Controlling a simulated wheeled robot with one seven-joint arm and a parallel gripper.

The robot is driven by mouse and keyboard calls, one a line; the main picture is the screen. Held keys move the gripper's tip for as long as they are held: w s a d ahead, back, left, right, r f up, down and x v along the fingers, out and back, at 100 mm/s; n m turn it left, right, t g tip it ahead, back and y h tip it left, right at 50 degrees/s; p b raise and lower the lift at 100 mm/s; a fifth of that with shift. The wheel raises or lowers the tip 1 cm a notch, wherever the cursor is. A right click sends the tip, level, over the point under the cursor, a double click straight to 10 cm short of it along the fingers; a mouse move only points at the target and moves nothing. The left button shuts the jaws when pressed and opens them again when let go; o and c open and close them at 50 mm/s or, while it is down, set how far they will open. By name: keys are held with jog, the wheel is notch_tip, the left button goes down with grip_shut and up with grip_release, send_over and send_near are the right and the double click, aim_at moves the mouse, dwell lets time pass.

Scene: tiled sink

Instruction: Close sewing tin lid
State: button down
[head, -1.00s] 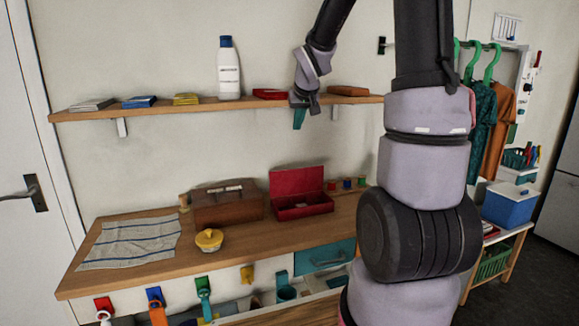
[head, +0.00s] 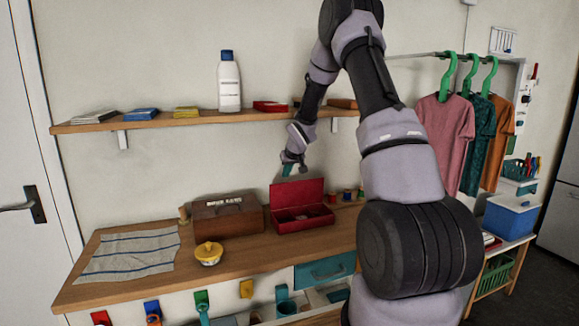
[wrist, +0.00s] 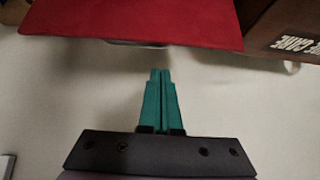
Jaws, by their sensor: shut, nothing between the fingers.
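The red sewing tin (head: 303,217) stands on the wooden counter with its lid (head: 297,192) raised upright at the back. Compartments show inside the tin. My gripper (head: 287,171) is just above and behind the top edge of the raised lid, near the wall. In the wrist view the teal fingers of my gripper (wrist: 160,75) are together and empty. The red lid (wrist: 140,22) fills the top of the wrist view, and the fingertips point towards its edge with a small gap in the picture.
A brown box (head: 228,216) stands left of the tin; its lettered side (wrist: 285,42) shows in the wrist view. Thread spools (head: 348,195) stand right. A shelf (head: 180,121) runs above my gripper.

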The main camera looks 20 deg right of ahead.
jog(key=shift+s+f, duration=0.25)
jog(key=shift+s, duration=0.6)
jog(key=shift+s+f, duration=0.2)
jog(key=shift+s, duration=0.6)
jog(key=shift+s, duration=0.15)
